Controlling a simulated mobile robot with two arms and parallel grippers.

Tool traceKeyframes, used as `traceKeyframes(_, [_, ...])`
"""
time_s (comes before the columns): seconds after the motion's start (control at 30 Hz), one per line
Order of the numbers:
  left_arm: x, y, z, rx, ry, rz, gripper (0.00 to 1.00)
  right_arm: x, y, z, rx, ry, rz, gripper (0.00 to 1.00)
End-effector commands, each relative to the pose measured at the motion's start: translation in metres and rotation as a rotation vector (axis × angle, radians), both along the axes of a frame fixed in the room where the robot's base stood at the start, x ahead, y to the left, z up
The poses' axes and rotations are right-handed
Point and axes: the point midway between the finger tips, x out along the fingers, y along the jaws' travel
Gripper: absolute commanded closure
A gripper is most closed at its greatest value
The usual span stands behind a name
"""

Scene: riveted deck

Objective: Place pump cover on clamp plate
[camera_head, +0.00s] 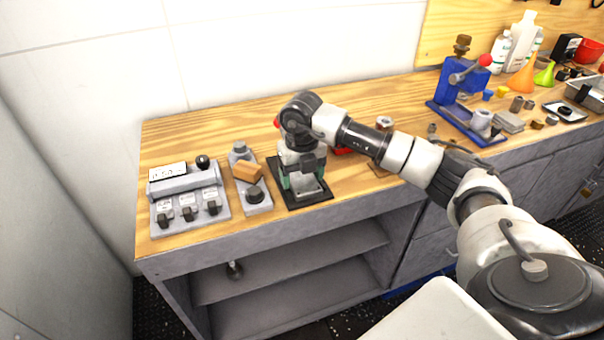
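My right gripper (303,183) points down over a dark square plate (317,199) on the wooden bench. Its green-tipped fingers stand apart, with a pale grey part (307,187) between or just below them. I cannot tell whether the fingers touch the grey part or whether it rests on the dark plate. The grey part may be the pump cover and the dark plate the clamp plate, but the view does not settle it. The gripper body hides much of both. My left gripper is not in view.
Left of the gripper stand a grey base (258,208) with an orange-brown block (247,172) and a grey switch unit (187,203). A red object (343,151) lies partly behind my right arm. A blue press (456,95) stands further right. The front bench edge is close.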

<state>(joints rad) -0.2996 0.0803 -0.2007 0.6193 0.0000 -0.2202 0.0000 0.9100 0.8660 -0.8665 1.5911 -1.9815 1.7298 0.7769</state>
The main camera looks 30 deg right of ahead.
Motion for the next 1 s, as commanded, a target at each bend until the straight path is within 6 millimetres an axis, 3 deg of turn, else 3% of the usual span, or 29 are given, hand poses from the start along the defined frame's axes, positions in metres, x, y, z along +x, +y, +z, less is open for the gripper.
traceKeyframes(0.03, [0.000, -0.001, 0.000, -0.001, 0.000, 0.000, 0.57, -0.001, -0.001, -0.002, -0.003, 0.005, -0.001, 0.17])
traceKeyframes(0.1, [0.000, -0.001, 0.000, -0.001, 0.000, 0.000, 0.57, -0.001, -0.001, -0.002, -0.004, 0.006, -0.002, 0.07])
traceKeyframes(0.57, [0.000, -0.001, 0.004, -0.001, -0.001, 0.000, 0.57, -0.001, -0.001, 0.004, -0.004, 0.006, -0.002, 0.07])
traceKeyframes(0.73, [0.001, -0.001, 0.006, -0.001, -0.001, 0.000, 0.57, 0.000, -0.001, 0.027, -0.002, 0.000, -0.002, 0.07])
traceKeyframes(1.0, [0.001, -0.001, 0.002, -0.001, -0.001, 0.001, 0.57, 0.000, -0.001, 0.089, -0.003, -0.001, -0.001, 0.07])
